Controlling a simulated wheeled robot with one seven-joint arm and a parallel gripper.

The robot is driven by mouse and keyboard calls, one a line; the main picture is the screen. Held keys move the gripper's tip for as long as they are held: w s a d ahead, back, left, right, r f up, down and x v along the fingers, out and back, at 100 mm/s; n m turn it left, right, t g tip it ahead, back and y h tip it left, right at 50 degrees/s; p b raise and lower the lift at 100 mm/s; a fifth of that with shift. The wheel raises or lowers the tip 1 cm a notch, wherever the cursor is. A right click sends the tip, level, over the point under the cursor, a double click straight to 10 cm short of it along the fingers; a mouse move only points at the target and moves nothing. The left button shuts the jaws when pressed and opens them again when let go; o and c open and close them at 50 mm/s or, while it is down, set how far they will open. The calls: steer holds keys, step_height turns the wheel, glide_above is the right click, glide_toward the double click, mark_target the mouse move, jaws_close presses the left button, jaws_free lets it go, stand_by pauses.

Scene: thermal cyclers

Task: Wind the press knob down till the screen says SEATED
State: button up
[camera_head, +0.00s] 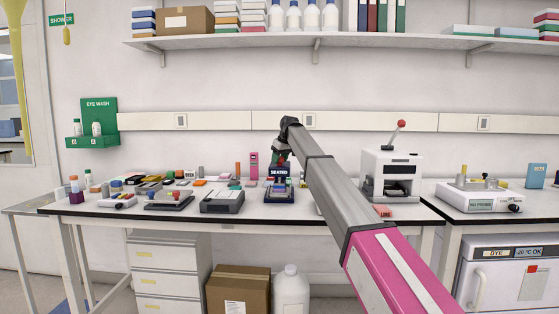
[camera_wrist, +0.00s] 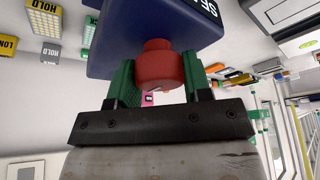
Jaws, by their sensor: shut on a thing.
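The press (camera_head: 279,196) is a dark blue device on the bench, and its screen (camera_head: 279,173) reads SEATED in the head view. In the wrist view the blue body (camera_wrist: 130,35) fills the top, with part of its screen (camera_wrist: 206,8) showing at the edge. The red press knob (camera_wrist: 160,66) sits under it in that view, between the two green fingers of my gripper (camera_wrist: 160,84). My gripper is shut on the knob. In the head view my gripper (camera_head: 283,160) is at the top of the press, partly hidden by my arm.
A grey device (camera_head: 222,201) stands close left of the press, with many small items further left. A white machine with a red-tipped lever (camera_head: 391,173) stands to the right. The bench front edge just before the press has little free room.

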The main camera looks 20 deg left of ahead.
steer(key=o, duration=0.9)
steer(key=shift+r, duration=0.15)
steer(key=v, duration=1)
steer(key=shift+d+r, duration=0.2)
steer(key=shift+r, duration=0.05)
